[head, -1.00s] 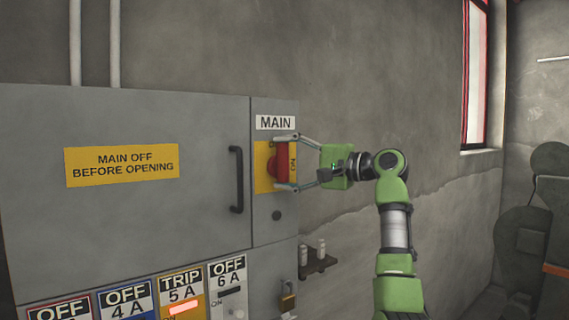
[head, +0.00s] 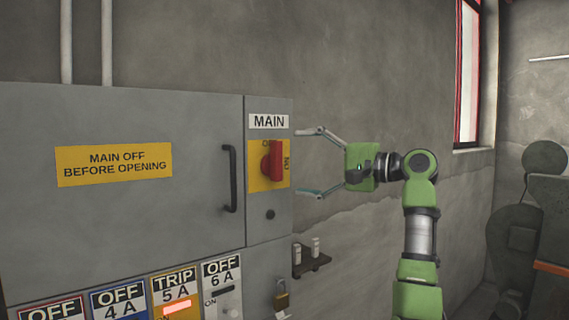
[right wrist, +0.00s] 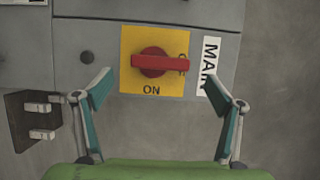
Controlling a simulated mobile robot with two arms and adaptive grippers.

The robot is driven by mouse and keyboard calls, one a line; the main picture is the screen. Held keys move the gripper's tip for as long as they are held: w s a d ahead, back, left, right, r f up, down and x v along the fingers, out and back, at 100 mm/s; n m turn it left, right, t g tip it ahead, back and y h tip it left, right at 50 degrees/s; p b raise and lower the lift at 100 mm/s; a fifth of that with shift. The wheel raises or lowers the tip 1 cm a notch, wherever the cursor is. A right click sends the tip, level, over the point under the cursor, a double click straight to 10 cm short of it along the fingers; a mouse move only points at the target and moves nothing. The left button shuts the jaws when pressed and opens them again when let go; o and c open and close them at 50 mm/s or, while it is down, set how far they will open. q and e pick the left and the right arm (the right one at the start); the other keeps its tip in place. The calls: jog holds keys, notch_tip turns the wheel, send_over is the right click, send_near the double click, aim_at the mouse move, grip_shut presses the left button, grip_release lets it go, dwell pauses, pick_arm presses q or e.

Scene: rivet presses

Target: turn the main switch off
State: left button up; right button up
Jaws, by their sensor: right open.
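The main switch is a red rotary handle (head: 273,161) on a yellow plate (head: 256,180), below a MAIN label (head: 268,121) on the grey cabinet. The handle stands upright, in line with a mostly covered mark at the top of the plate; ON is printed at the right. In the right wrist view, turned sideways, the red handle (right wrist: 160,63) lies across the plate toward the MAIN label. My right gripper (head: 302,162) is open and empty, clear of the handle to its right, fingers above and below its height. My left gripper is out of view.
The cabinet door (head: 150,215) has a black handle (head: 230,178) and a yellow warning sign (head: 114,164). Below are several labelled breakers, with TRIP 5 A (head: 175,290) lit. A padlock (head: 281,296) and a small bracket (head: 311,260) sit low right.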

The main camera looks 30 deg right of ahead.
jog(key=v, duration=0.5)
jog(key=shift+a, duration=0.1)
dwell(0.3)
